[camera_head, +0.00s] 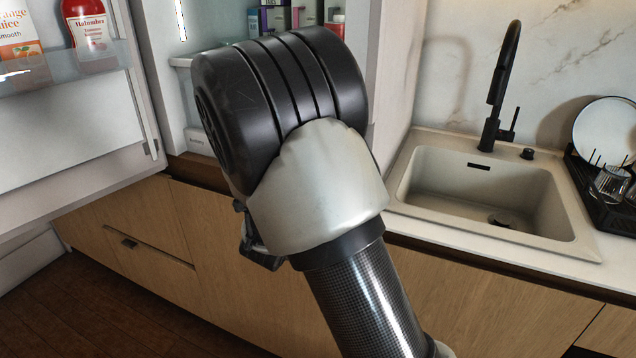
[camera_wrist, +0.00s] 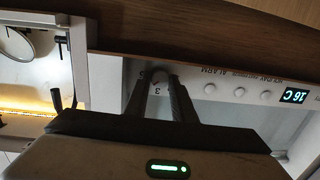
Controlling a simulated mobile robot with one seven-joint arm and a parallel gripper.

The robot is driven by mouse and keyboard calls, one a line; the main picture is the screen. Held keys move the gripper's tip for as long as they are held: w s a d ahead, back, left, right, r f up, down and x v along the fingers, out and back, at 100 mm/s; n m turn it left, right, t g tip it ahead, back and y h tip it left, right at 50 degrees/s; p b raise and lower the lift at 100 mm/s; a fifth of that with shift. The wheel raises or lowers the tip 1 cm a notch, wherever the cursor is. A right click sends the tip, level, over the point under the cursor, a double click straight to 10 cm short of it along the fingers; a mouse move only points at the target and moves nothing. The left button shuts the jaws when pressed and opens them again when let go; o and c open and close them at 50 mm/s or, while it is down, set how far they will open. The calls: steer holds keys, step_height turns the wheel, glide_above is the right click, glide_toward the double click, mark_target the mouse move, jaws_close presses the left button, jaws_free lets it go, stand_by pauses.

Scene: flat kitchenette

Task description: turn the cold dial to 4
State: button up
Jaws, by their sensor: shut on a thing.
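The cold dial (camera_wrist: 160,80) is in the wrist view on a pale control panel, mostly hidden between my fingers. Small numerals show near it, a 3 among them; the pointer's setting cannot be read. My gripper (camera_wrist: 160,84) reaches to the panel with its two dark fingers on either side of the dial, shut on it. In the head view my arm covers the gripper and the dial.
The panel (camera_wrist: 222,82) also has round buttons and a lit display (camera_wrist: 295,96). In the head view the open fridge door (camera_head: 70,150) stands at left, holding a juice carton (camera_head: 20,35) and red bottle (camera_head: 88,25). A sink (camera_head: 490,190) is at right.

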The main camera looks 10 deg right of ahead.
stand_by(0.3)
steer(key=o, duration=0.8)
steer(key=p+v, duration=0.2)
steer(key=v, duration=1.5)
steer(key=shift+s+a, duration=0.1)
steer(key=shift+s, duration=0.1)
